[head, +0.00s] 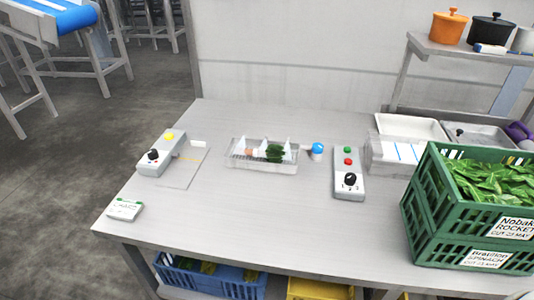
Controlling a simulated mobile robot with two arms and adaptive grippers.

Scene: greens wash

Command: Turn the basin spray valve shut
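A small clear basin (240,163) sits in the middle of the metal table, with white pieces and a dark green bunch (275,153) of leaves inside. A blue round knob (318,147) on a pale base stands just right of the basin and looks like the spray valve. Its setting is too small to tell. Neither of my grippers shows in the head view.
A grey control box (346,187) with green and red buttons and a black dial stands right of the knob. Another box (160,160) is at left. Green crates (418,217) of leaves fill the right front. The table's middle front (255,215) is clear.

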